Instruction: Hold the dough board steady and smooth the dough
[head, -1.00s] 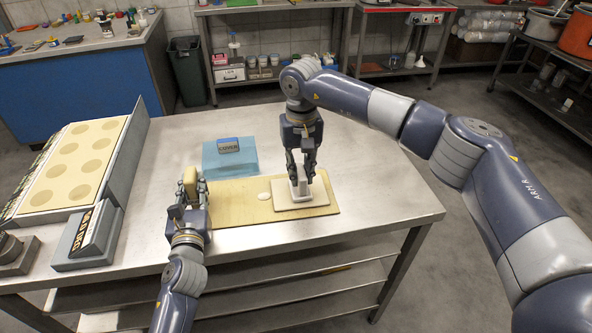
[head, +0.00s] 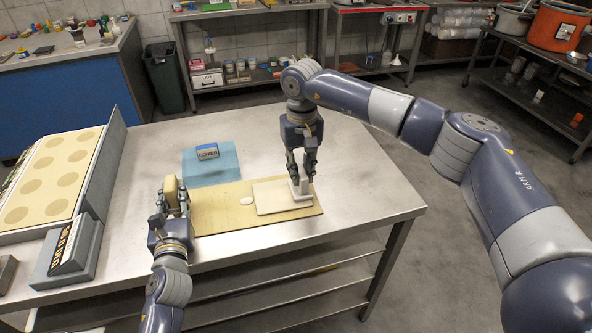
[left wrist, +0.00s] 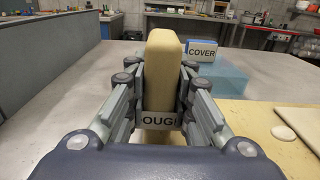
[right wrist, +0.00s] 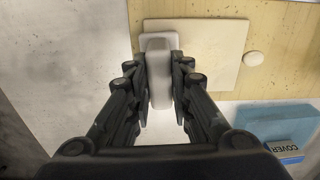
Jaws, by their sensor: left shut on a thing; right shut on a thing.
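The wooden dough board (head: 222,220) lies on the steel table, with a pale dough slab (head: 270,196) on its right part. A small round pale disc (head: 246,201) lies left of the slab. My left gripper (head: 172,206) is shut on the board's upright tan handle (left wrist: 163,72), whose label is partly hidden by the fingers. My right gripper (head: 301,168) is shut on a white smoothing tool (right wrist: 160,75). The tool's base (head: 302,197) is over the slab's right end and seems to touch it. The slab also shows in the right wrist view (right wrist: 215,55).
A blue translucent cover (head: 226,171) with a "COVER" block (head: 207,151) lies behind the board. A tray with round hollows (head: 45,180) and a grey labelled block (head: 72,250) stand at the left. The table's right part is clear.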

